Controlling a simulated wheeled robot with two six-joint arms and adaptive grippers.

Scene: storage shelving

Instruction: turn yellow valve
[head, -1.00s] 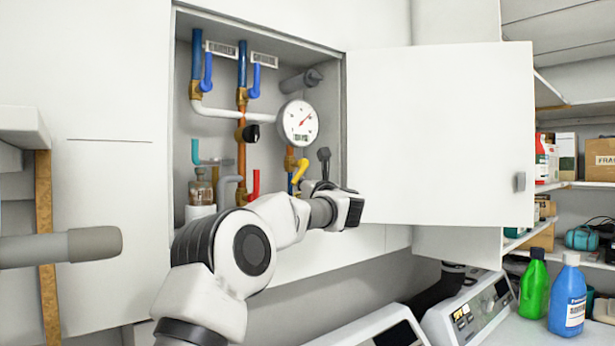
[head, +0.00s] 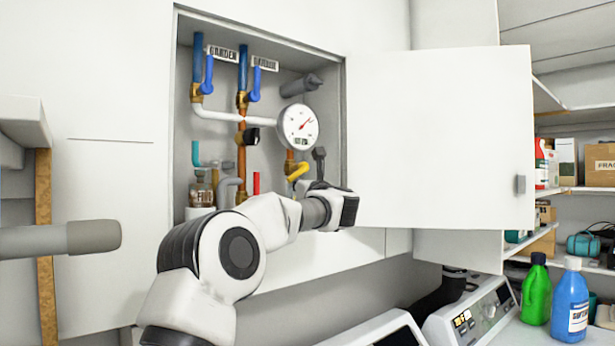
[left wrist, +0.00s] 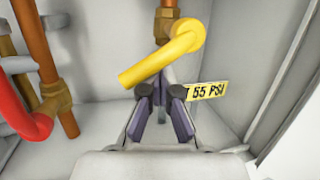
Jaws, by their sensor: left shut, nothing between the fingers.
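The yellow valve handle (head: 299,172) is inside the open wall cabinet, low, under the round gauge. It also shows large in the left wrist view (left wrist: 165,53), a bent lever whose free end points down and left. My left gripper (left wrist: 164,92) is shut and empty, its dark fingertips just below the lever in the picture. Whether they touch it I cannot tell. In the head view the left gripper (head: 320,186) is mostly hidden behind my own wrist, just below and right of the yellow handle. My right gripper is not in view.
The cabinet door (head: 435,140) stands open to the right of my wrist. A red handle (left wrist: 22,115) and copper pipes (left wrist: 55,75) are to the left. A yellow "55 PSI" tag (left wrist: 207,90) is beside the fingertips. The gauge (head: 298,125) hangs above.

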